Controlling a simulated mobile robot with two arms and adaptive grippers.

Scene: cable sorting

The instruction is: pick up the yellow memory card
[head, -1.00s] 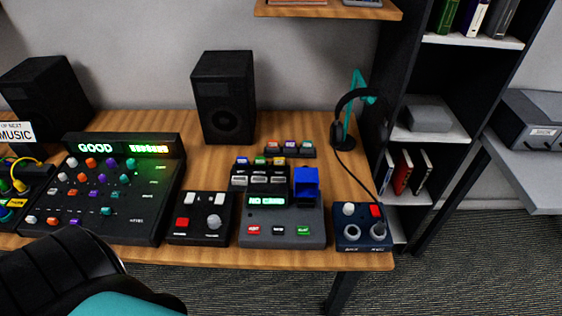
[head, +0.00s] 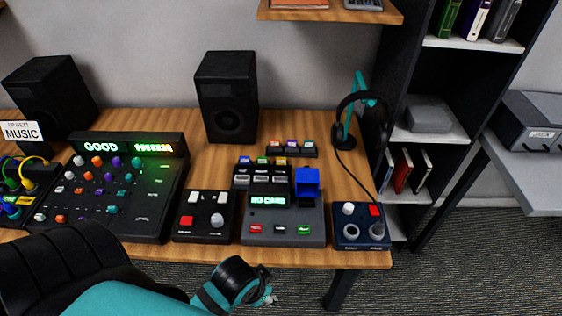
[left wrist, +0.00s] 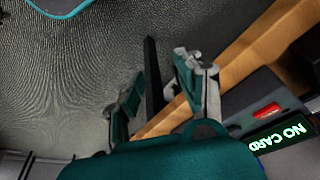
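A small yellow-topped card (head: 280,161) appears to stand in the rack row at the back of the grey card reader (head: 312,232); it is tiny, so its colour is hard to confirm. The reader's display shows NO CARD, and a blue block stands at its right. My left gripper (head: 268,286) is low in front of the table edge, apart from the cards. In the left wrist view my left gripper (left wrist: 160,78) has its fingers spread with nothing between them. The reader (left wrist: 258,100) shows at the right there. My right gripper is in neither view.
A second card row (head: 291,150) stands behind the reader. A black control box (head: 205,228) is left of it, and a navy knob box (head: 361,236) is right. A mixer (head: 150,220), speakers and a headphone stand (head: 350,125) surround them. The front table edge (head: 290,257) is narrow.

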